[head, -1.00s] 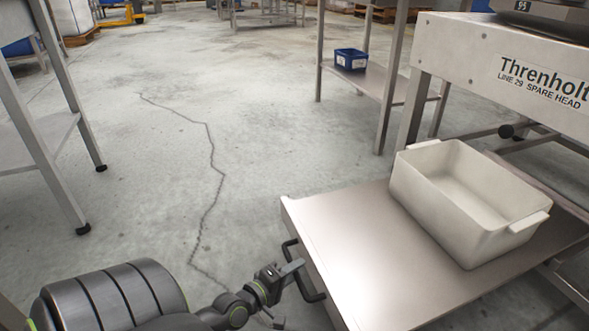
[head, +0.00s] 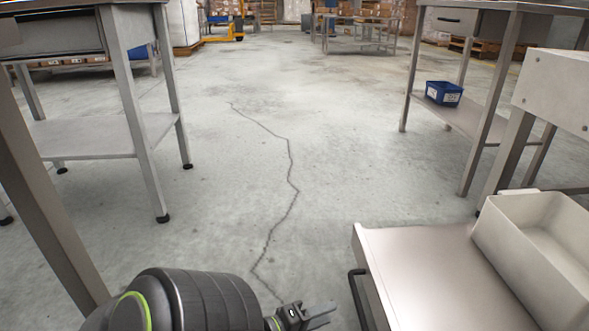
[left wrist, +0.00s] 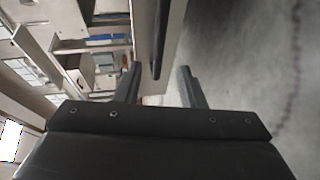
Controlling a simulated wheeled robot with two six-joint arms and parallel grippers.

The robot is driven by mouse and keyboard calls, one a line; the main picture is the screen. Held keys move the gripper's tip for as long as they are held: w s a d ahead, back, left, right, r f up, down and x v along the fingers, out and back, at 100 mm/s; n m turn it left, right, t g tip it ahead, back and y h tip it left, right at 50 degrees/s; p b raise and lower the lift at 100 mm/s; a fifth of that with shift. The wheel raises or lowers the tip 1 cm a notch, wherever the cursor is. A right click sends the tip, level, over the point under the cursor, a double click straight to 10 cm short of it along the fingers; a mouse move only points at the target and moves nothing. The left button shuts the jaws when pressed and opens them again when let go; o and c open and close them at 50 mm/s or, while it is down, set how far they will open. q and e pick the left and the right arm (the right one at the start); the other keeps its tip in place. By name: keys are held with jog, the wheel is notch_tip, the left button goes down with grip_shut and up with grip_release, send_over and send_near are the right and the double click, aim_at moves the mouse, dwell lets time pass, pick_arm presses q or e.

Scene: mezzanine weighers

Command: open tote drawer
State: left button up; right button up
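The drawer is a flat metal tray (head: 420,270) at the lower right of the head view, standing out from under a pale weigher frame. A cream tote (head: 545,250) sits on it, cut off by the right edge. A dark bar handle (head: 357,300) is on its left edge; it also shows in the left wrist view (left wrist: 158,45). My left gripper (head: 322,314) is left of the handle in the head view, with a small gap between them. In the left wrist view its two fingers (left wrist: 160,88) are apart, with nothing between them. My right gripper is not seen.
A steel table (head: 95,140) stands at left, and another table (head: 470,120) at right carries a blue bin (head: 443,93) on its low shelf. Cracked concrete floor (head: 240,180) between them is open. A metal post (head: 45,215) rises at near left.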

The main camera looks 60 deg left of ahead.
pick_arm(q)
jog(key=s+r, duration=0.1)
jog(key=s, duration=0.6)
jog(key=shift+r+b, duration=0.15)
jog(key=shift+b, duration=0.2)
